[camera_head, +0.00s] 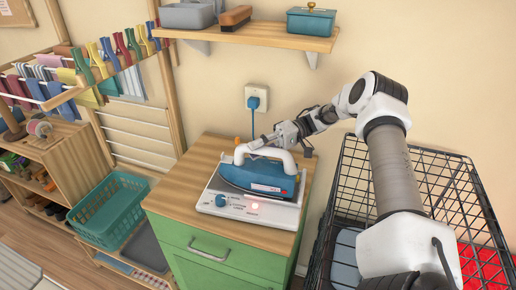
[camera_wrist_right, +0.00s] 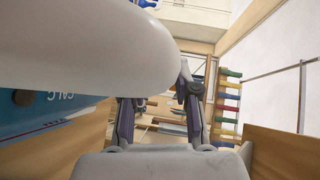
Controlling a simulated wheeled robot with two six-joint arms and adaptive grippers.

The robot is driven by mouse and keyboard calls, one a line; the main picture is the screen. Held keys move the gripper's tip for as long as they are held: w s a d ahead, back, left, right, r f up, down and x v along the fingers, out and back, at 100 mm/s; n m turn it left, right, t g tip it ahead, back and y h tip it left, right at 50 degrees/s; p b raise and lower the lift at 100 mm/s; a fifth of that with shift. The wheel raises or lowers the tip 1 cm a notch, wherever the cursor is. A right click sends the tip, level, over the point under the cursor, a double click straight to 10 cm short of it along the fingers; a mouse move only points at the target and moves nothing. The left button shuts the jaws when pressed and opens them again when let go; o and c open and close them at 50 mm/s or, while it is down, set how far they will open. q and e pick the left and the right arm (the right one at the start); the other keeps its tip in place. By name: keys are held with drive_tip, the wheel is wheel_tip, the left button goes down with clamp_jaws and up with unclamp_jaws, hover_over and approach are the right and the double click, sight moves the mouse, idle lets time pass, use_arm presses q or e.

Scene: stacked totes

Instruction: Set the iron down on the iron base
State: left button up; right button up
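The iron (camera_head: 259,176) is blue with a white handle (camera_head: 266,151). It lies level over the white iron base (camera_head: 275,214), on the green cabinet's wooden top; I cannot tell whether its sole touches. A red light glows on the base's front. My right gripper (camera_head: 264,143) is at the handle's upper rear side. In the right wrist view the white handle (camera_wrist_right: 80,50) looms close, and the iron's blue body (camera_wrist_right: 45,118) is at left. The fingers (camera_wrist_right: 158,105) are apart with a gap showing between them; the handle hides the left fingertip. My left gripper is out of view.
A black wire basket (camera_head: 455,185) stands right of the green cabinet (camera_head: 225,250). A wall socket (camera_head: 256,97) with a blue plug and cord is behind the iron. A shelf (camera_head: 260,34) hangs above. A teal basket (camera_head: 110,208) stands at left.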

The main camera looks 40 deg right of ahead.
drive_tip(key=o, duration=0.3)
drive_tip(key=shift+r, duration=0.1)
drive_tip(key=shift+a, duration=0.1)
drive_tip(key=shift+s, duration=0.1)
